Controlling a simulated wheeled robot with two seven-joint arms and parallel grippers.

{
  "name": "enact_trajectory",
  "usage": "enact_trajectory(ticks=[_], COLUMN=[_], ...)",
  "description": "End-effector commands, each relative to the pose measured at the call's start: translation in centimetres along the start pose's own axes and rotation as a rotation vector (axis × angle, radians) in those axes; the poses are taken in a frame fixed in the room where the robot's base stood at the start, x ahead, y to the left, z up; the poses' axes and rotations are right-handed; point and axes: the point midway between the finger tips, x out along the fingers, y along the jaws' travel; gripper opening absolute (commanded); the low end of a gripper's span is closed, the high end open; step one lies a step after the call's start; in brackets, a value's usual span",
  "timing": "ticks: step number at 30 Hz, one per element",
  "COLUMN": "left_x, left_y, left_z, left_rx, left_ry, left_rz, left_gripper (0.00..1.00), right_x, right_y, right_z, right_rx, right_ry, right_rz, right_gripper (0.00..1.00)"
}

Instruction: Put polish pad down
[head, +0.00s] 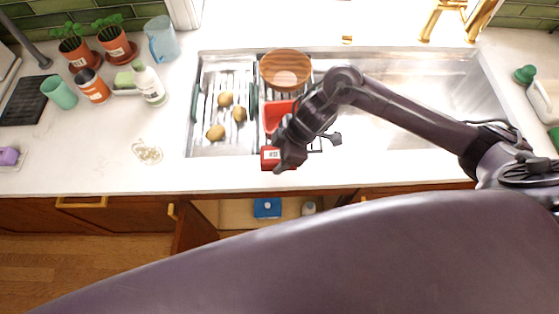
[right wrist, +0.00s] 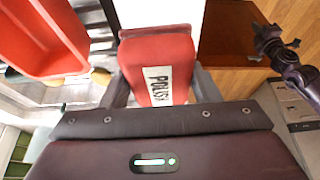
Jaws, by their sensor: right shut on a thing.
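The polish pad is a red block with a white label (head: 270,158). It also shows in the right wrist view, where the label reads POLISH (right wrist: 158,72). My right gripper (head: 284,158) is shut on it, with one finger on each side of the pad in the right wrist view. In the head view the pad is over the counter's front edge, just below the red bin. I cannot tell its height above the counter. A dark jointed part in the right wrist view looks like my left arm, but its jaws are not clear.
A red bin (right wrist: 45,38) is beside the pad, at the sink. The rack at the left holds several potatoes (head: 215,132), with a round wooden board (head: 286,69) behind. A soap bottle (head: 148,82), cups and plants stand at left. The front counter at left is mostly clear.

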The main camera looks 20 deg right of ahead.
Motion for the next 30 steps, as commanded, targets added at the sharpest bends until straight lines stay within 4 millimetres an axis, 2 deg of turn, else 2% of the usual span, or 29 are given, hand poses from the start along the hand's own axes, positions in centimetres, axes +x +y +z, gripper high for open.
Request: enact_trajectory(ticks=[10,23,24,28,30], left_x=[-0.3,-0.1,-0.1,-0.1,-0.1], left_y=[0.0,0.0,0.0,0.0,0.0], left_z=[-0.2,-0.2,-0.2,-0.2,-0.2], left_rx=[0.0,0.0,0.0,0.0,0.0], left_ry=[0.002,0.003,0.003,0.003,0.003], left_rz=[0.0,0.0,0.0,0.0,0.0], left_gripper=[0.0,0.0,0.0,0.0,0.0], right_x=[3.9,4.6,4.5,4.5,4.5], right_y=[0.0,0.0,0.0,-0.1,-0.1], right_z=[1.6,1.9,1.9,1.9,1.9], right_rx=[0.002,0.0,0.0,0.0,-0.001], right_ry=[0.0,0.0,0.0,0.0,0.0], right_rz=[-0.001,0.001,0.001,0.0,-0.001], right_gripper=[0.38,0.38,0.61,0.78,0.78])
